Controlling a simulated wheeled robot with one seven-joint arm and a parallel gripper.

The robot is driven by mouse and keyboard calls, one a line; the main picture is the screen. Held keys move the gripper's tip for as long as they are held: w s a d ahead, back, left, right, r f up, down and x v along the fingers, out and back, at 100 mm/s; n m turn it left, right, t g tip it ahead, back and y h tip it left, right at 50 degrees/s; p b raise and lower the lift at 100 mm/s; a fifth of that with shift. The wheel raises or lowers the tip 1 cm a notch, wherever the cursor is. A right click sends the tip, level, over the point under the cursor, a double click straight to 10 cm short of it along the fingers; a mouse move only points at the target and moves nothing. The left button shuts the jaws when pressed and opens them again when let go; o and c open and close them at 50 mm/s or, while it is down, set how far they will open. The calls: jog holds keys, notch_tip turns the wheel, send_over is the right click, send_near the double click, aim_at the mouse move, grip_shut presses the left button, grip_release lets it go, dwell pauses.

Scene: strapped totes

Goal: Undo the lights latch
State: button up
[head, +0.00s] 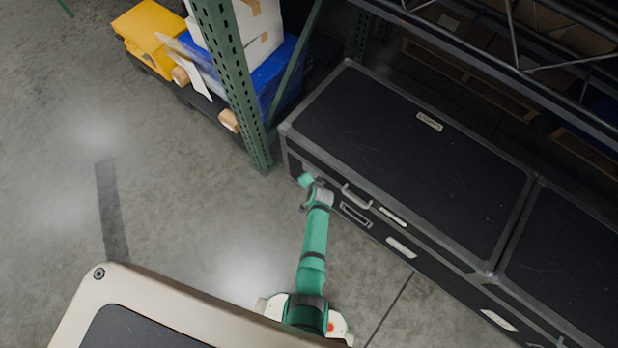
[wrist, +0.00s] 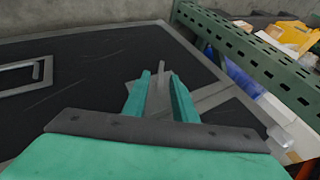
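A long black case (head: 400,150) with grey metal edges stands on the floor in the head view. Its front carries a bar handle (head: 357,196), a framed plate (head: 356,214) and pale labels (head: 401,247) too small to read. My gripper (head: 306,181) is at the left end of that front. In the wrist view, my gripper's two green fingers (wrist: 159,88) are apart, with a narrow grey metal piece (wrist: 158,98) showing between them. It may be a latch. I cannot tell whether the fingers touch it. A grey framed fitting (wrist: 20,80) is at the left.
A green rack post (head: 232,85) stands just left of the case, with a yellow bin (head: 147,35) and a blue box (head: 275,75) behind it. Another black case (head: 570,265) adjoins at the right. Open concrete floor (head: 180,190) lies left.

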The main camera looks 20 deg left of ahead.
jog(key=shift+x, duration=1)
grip_shut()
jog(key=shift+d, duration=0.2)
jog(key=shift+a, duration=0.1)
